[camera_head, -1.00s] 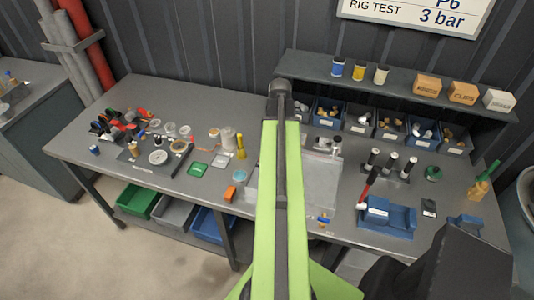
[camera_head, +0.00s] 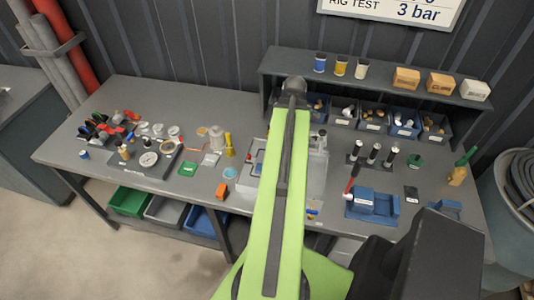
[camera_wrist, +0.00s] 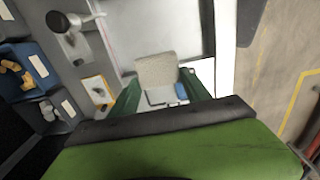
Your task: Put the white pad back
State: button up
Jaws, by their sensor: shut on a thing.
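In the wrist view my gripper (camera_wrist: 157,90) shows two green fingers with an off-white, textured pad (camera_wrist: 156,69) between them. The fingers are shut on it. A small grey piece and a blue piece (camera_wrist: 181,91) show just below the pad; I cannot tell whether they touch it. In the head view my own light-green arm hides the gripper and the held pad. A pale grey tray or panel (camera_wrist: 150,25) lies beyond the pad in the wrist view; it also shows beside my arm in the head view (camera_head: 316,178).
A blue fixture (camera_head: 372,205) and black-and-white posts (camera_head: 372,153) stand right of my arm.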

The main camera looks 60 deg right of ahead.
jog(key=w+f+b, duration=0.2)
jog(key=w, duration=0.1)
jog(key=w+f+b, duration=0.1)
jog(key=w+f, duration=0.1)
jog(key=w, duration=0.1)
jog(key=w+f+b, duration=0.2)
jog(key=w, duration=0.2)
jog(key=shift+a+f+b, duration=0.25)
jog(key=shift+f+b, duration=0.05)
jog(key=shift+w, duration=0.4)
jog(key=shift+a+f+b, duration=0.1)
jog(key=shift+f+b, duration=2.5)
jog(key=shift+s+r, duration=0.1)
jog(key=o, duration=0.9)
